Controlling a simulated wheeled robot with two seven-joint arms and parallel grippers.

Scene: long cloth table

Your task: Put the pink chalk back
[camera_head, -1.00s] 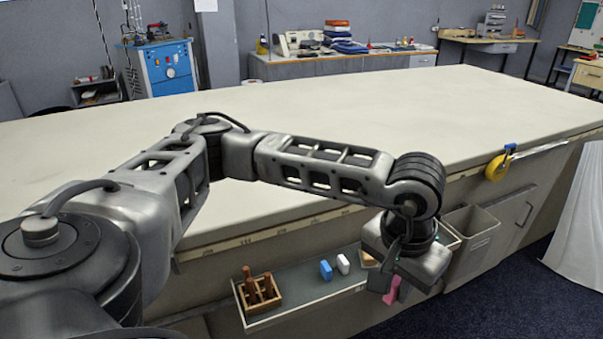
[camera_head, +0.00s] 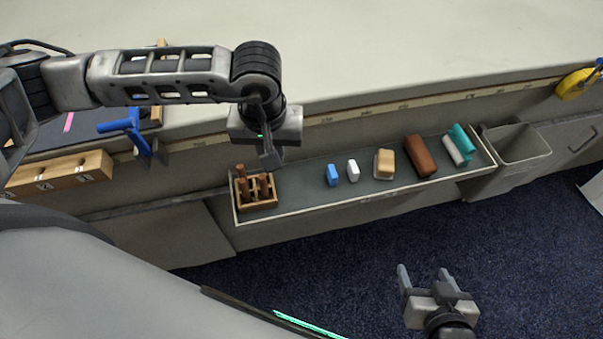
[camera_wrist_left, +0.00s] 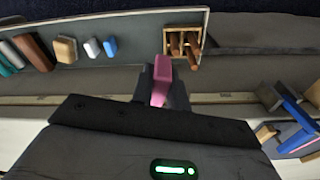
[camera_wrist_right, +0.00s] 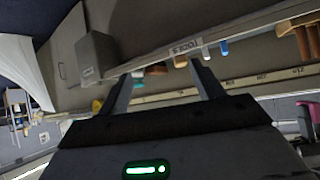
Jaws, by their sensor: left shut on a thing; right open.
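My left gripper (camera_head: 270,155) is above the left end of the shelf tray, close to the wooden rack. It is shut on the pink chalk (camera_wrist_left: 161,80), which shows between its fingers in the left wrist view. In the head view the pink chalk is hidden behind the gripper. A blue chalk (camera_head: 332,175) and a white chalk (camera_head: 353,170) stand side by side on the tray (camera_head: 300,183), to the right of the rack. My right gripper (camera_head: 428,272) is open and empty, low over the floor in front of the tray.
The wooden rack (camera_head: 257,204) holds several brown-handled tools. Farther right on the tray lie a tan block (camera_head: 384,163), a brown block (camera_head: 420,156) and a teal roll (camera_head: 462,138). A grey bin (camera_head: 518,147) hangs past the tray. A blue-handled tool (camera_head: 122,126) is at left.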

